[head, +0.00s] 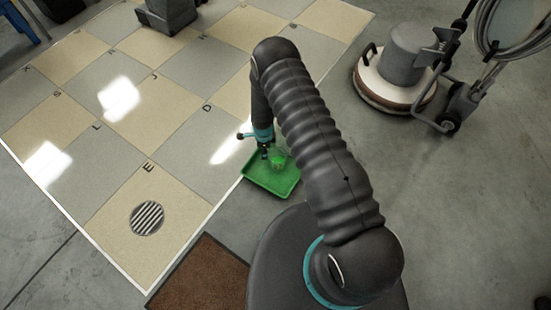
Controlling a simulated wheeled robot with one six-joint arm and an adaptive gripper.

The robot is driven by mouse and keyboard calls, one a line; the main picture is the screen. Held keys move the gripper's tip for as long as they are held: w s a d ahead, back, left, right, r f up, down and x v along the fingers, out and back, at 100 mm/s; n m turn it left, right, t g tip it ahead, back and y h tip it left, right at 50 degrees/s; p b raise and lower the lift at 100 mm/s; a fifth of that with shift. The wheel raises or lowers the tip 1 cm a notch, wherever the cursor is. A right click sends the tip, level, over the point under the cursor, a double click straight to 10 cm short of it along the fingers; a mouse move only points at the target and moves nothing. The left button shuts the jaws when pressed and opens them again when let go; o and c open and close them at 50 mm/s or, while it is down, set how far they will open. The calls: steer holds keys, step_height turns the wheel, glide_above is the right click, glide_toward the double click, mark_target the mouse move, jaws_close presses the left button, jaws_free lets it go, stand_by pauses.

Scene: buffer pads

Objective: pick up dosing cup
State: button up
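A small, clear dosing cup with a green tint (279,160) shows in the head view, in or just above the back part of a shallow green tray (287,190) on the grey floor. My gripper (266,155) points down at the end of my arm, close to the cup's left side. It is too small here to tell whether its fingers touch the cup or how far apart they are. My arm comes from the lower right and hides the floor right of the tray.
A floor-polishing machine (405,60) with a coiled hose stands at the upper right. Lettered beige and grey floor tiles fill the left, with a round drain grate (147,218). A brown mat (203,275) lies at the front. The grey floor right of my arm is clear.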

jaws_close()
steer(key=shift+r, duration=0.15)
stand_by(0.4)
steer(key=shift+w+r, duration=0.15)
steer(key=shift+r, duration=4.6)
steer(key=shift+r, duration=0.1)
